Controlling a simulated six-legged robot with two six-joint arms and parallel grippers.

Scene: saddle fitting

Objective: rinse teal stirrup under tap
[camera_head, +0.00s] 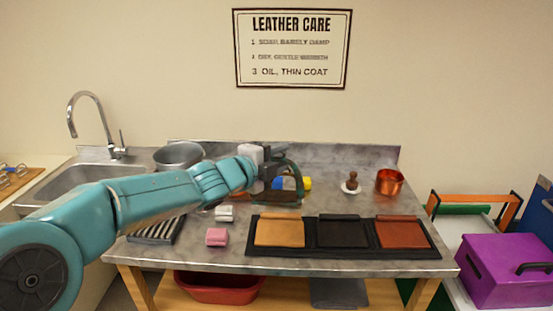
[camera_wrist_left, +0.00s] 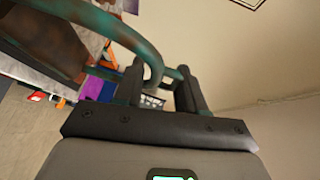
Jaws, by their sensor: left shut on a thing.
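The teal stirrup (camera_head: 291,168) is a dark teal arch with a brownish lower part, above the middle of the metal counter. My left gripper (camera_head: 272,169) is shut on it near its top. In the left wrist view, the stirrup (camera_wrist_left: 110,22) curves across the top left, and its arch passes between the fingers of my gripper (camera_wrist_left: 161,88). The silver tap (camera_head: 72,112) arches over the metal sink (camera_head: 75,183) at the far left, well apart from the stirrup. My left arm covers part of the sink. My right gripper is not in view.
A metal bowl (camera_head: 179,154) stands between sink and gripper. A pink block (camera_head: 217,237), white block (camera_head: 225,213) and black mat with leather pieces (camera_head: 310,250) lie in front. A copper pot (camera_head: 389,181) stands right. Blue and yellow items show behind the stirrup.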

